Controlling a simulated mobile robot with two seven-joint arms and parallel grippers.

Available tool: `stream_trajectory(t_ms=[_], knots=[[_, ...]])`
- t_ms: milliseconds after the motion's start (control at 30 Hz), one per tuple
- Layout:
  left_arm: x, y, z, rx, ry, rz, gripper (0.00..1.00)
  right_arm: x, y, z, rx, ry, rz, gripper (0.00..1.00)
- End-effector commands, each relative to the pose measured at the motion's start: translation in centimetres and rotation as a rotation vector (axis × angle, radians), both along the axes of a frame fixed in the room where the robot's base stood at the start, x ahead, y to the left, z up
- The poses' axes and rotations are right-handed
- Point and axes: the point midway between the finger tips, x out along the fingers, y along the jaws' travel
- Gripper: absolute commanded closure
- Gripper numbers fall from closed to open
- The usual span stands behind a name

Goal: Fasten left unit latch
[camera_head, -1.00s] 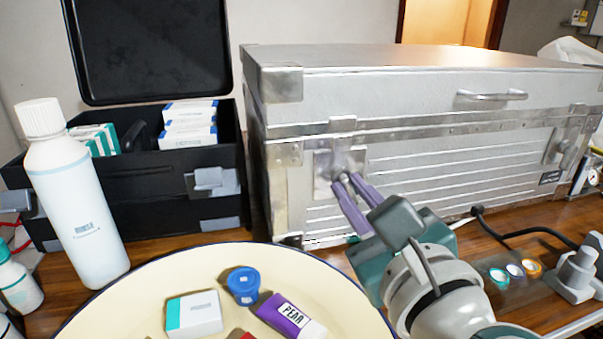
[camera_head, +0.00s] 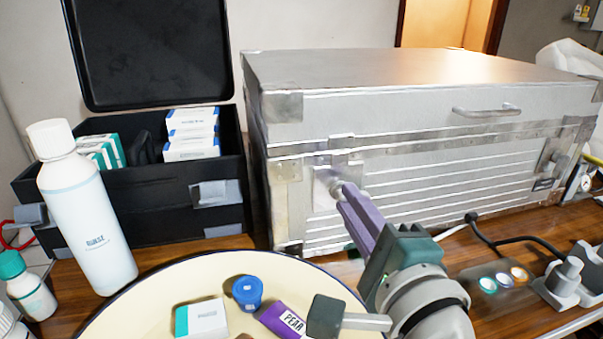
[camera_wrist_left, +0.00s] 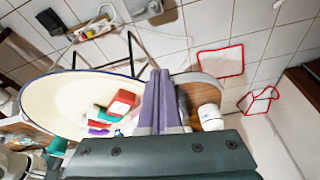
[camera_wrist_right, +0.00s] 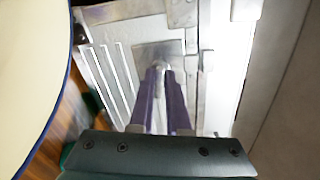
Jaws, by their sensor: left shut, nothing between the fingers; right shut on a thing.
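The silver metal unit case (camera_head: 400,85) stands closed on the wooden counter. Its left latch (camera_head: 326,188) is on the front face near the left corner, below the lid seam. My right gripper (camera_head: 347,192) has its purple fingers shut on the latch knob; the fingers hide part of it. In the right wrist view the fingertips (camera_wrist_right: 163,72) meet at the latch plate (camera_wrist_right: 160,48). A second latch (camera_head: 552,158) sits at the case's right end.
A cream tray (camera_head: 110,318) with a blue-capped jar (camera_head: 247,292), a box (camera_head: 202,320) and a purple tube (camera_head: 283,318) lies in front. A white bottle (camera_head: 85,215) and an open black case (camera_head: 120,200) stand left. A black cable (camera_head: 515,240) runs at right.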

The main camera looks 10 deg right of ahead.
Motion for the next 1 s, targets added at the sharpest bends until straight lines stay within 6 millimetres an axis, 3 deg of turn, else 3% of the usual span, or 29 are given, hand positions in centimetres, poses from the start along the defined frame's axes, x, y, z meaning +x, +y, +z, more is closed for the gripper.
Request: stream_trajectory(t_ms=[400, 1000], knots=[[-0.01, 0.26, 0.94, 0.009, 0.0, -0.006, 1.0, 0.01, -0.01, 0.14, -0.211, -0.007, -0.001, 1.0], [0.01, 0.18, 1.03, 0.007, 0.0, -0.005, 1.0, 0.02, -0.02, 0.12, -0.249, -0.01, 0.0, 1.0]])
